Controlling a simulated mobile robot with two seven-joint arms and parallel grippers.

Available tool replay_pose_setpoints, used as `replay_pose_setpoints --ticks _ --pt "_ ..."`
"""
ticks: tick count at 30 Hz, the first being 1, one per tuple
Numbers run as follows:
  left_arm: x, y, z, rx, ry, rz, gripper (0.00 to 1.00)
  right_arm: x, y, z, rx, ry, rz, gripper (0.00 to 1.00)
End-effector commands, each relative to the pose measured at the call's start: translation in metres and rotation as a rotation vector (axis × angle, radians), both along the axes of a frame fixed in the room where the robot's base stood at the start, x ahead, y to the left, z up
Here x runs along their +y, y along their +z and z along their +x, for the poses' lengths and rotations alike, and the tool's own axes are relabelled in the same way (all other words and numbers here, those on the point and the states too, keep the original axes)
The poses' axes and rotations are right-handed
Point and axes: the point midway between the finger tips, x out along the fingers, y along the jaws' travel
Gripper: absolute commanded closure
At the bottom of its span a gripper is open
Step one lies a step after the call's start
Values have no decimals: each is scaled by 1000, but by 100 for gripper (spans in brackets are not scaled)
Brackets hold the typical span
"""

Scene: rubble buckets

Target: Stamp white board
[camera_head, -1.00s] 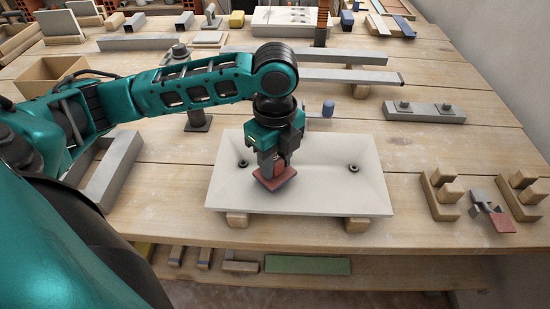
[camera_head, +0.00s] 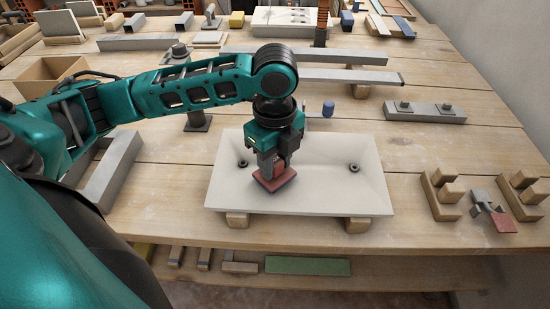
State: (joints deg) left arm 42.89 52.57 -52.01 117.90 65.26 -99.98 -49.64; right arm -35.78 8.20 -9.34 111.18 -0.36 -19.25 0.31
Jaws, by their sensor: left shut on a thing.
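The white board (camera_head: 325,192) lies flat on wooden blocks near the table's front edge, with two dark round fittings on it. My left gripper (camera_head: 274,169) is over the board's left-middle part, pointing down. It is shut on a red stamp (camera_head: 275,181) with a flat square base. The stamp's base is at or just above the board; I cannot tell whether it touches. The board under the stamp is hidden. No mark shows on the visible board. My right gripper is not in view.
Wooden blocks (camera_head: 441,194) and a grey and red tool (camera_head: 494,217) stand right of the board. A grey bar with bolts (camera_head: 424,112) and a small blue cylinder (camera_head: 328,109) lie behind it. A grey channel (camera_head: 112,172) lies to the left.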

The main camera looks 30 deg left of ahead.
Motion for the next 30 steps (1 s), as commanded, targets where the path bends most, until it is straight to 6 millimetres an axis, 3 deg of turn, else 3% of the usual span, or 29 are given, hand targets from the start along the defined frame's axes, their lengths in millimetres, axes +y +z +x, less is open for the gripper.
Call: replay_pose_setpoints --ticks 30 --pt "0 -8 0 0 -1 -1 83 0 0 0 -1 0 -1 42"
